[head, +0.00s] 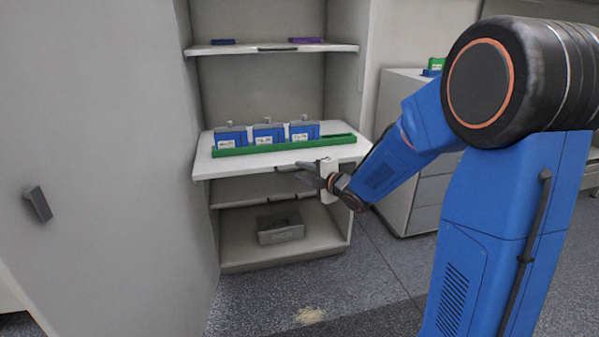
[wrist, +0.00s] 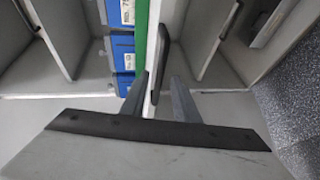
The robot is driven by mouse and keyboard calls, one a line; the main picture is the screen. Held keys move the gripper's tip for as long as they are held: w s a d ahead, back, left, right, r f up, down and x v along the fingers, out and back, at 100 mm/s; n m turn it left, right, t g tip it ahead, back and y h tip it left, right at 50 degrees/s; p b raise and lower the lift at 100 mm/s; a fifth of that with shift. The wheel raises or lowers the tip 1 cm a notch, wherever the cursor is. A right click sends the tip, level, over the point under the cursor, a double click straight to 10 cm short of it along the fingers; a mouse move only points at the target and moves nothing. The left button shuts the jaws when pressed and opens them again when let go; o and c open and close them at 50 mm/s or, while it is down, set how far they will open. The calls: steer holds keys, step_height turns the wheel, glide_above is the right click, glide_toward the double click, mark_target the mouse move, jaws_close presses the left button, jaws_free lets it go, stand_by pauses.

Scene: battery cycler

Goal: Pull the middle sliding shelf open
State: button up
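The middle sliding shelf (head: 205,166) is a white board that sticks out past the shelves above and below it. A green tray (head: 262,148) with three blue battery units (head: 268,132) stands on it. A dark bar handle (head: 290,168) is on its front edge. My gripper (head: 318,175) is at this front edge, near the handle. In the wrist view, my gripper (wrist: 159,80) has its two fingers apart, with the shelf's white edge and dark handle (wrist: 162,62) between them. A gap shows between the handle and the right finger; contact is hard to tell.
The upper shelf (head: 230,50) holds small blue and purple items. A lower shelf (head: 240,189) with a handle and a grey box (head: 280,228) are below. The open cabinet door (head: 110,150) stands at left. A drawer unit (head: 400,150) stands at right. The floor (head: 270,290) in front is clear.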

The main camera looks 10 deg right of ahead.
steer(key=v, duration=1.5)
steer(key=shift+s+d, duration=0.1)
steer(key=s+d+m+g+h, duration=0.3)
steer(key=s+d+m+h, duration=0.45)
steer(key=s+m, duration=0.4)
steer(key=s+a+f+m+g, duration=0.1)
steer(key=s+a+m+g, duration=0.1)
steer(key=s, duration=0.4)
steer(key=s+a+f+m+g+y, duration=0.1)
steer(key=s+a+m+g, duration=0.1)
steer(key=s, duration=0.5)
steer(key=s+a+f+m+g, duration=0.2)
steer(key=s+a+m, duration=0.1)
steer(key=s+m, duration=0.3)
steer(key=shift+s+a+g, duration=0.25)
steer(key=shift+a+g, duration=0.1)
steer(key=shift+g, duration=0.05)
